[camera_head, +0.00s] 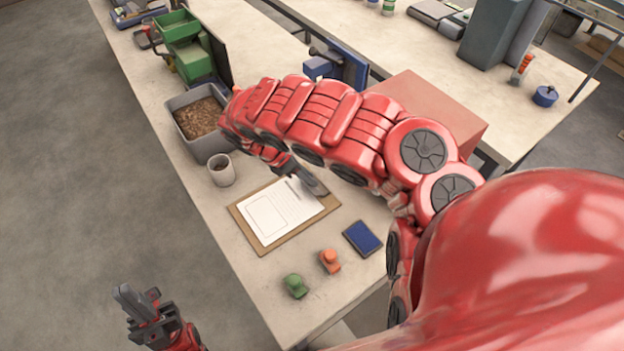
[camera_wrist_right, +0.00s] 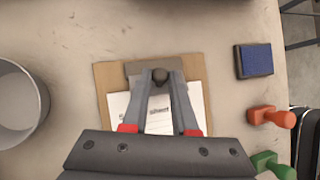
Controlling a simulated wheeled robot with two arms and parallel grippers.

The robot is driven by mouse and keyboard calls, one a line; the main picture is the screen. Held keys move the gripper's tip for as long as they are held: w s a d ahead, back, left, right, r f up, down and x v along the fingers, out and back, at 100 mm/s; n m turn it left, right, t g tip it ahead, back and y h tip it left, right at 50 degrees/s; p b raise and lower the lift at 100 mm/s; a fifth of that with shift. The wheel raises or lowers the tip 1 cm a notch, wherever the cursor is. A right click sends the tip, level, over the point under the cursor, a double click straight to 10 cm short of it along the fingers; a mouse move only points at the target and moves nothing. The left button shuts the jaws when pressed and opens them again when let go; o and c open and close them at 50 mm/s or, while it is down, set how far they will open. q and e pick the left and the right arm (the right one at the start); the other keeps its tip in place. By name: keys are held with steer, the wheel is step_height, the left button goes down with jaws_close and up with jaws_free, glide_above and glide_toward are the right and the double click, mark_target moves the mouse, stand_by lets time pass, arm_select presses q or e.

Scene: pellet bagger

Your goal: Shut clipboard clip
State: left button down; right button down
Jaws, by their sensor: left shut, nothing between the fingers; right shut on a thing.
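The brown clipboard (camera_head: 325,211) lies flat on the bench with white printed paper (camera_head: 275,212) on it. It also shows in the right wrist view (camera_wrist_right: 106,77). Its grey metal clip (camera_wrist_right: 138,68) is at the board's far end there, with a dark round knob (camera_wrist_right: 161,75). My right gripper (camera_wrist_right: 161,82) has its fingertips at this knob and is shut on it. In the head view, my right arm and hand partly cover the clip end. Whether the clip presses on the paper, I cannot tell. My left gripper (camera_head: 137,293) is shut and empty, over the floor left of the bench.
A grey cup (camera_head: 221,170) and a grey bin of brown pellets (camera_head: 202,122) stand beyond the clipboard. A blue ink pad (camera_head: 362,238), an orange stamp (camera_head: 330,261) and a green stamp (camera_head: 295,286) lie nearer. The bench corner near the stamps is clear.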

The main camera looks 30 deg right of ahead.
mark_target(305, 185)
steer(key=h+b, duration=0.2)
steer(key=b, duration=0.1)
steer(key=a+f+h+b, duration=0.1)
steer(key=h+b, duration=0.1)
steer(key=b, duration=0.2)
steer(key=a+f+h+b, duration=0.1)
steer(key=b, duration=0.3)
steer(key=shift+s+a+f+m+t+h, duration=0.15)
steer(key=shift+m+t+h, duration=0.15)
steer(key=shift+m+h, duration=0.1)
steer(key=shift+h+b, duration=0.5)
steer(key=shift+b, duration=0.5)
steer(key=c, duration=0.7)
jaws_free()
steer(key=shift+a+r, duration=0.1)
steer(key=shift+r, duration=0.1)
steer(key=b+v, duration=0.2)
steer(key=v, duration=0.9)
steer(key=shift+a, duration=0.2)
steer(key=shift+a+r, duration=0.15)
steer(key=shift+a, duration=0.05)
